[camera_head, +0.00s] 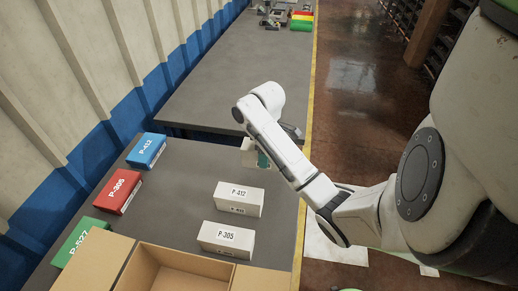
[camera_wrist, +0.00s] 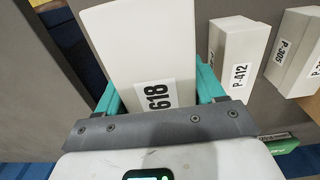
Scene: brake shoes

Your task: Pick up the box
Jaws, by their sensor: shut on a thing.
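My gripper (camera_wrist: 158,92) is shut on a white box (camera_wrist: 140,40), with a teal finger on each side of it. The box's label ends in "618"; the rest of the label is hidden or cut off. In the head view my gripper (camera_head: 264,157) is mostly hidden behind my forearm, and a small part of the pale held box (camera_head: 248,148) shows beside it, at the far right of the near table. I cannot tell whether the box is clear of the table.
White boxes P-412 (camera_head: 239,198) and P-305 (camera_head: 226,238) stand on the near table (camera_head: 190,190). Blue (camera_head: 147,150), red (camera_head: 118,190) and green (camera_head: 80,241) boxes line its left side. An open cardboard box (camera_head: 128,277) is at the front. The table's middle is clear.

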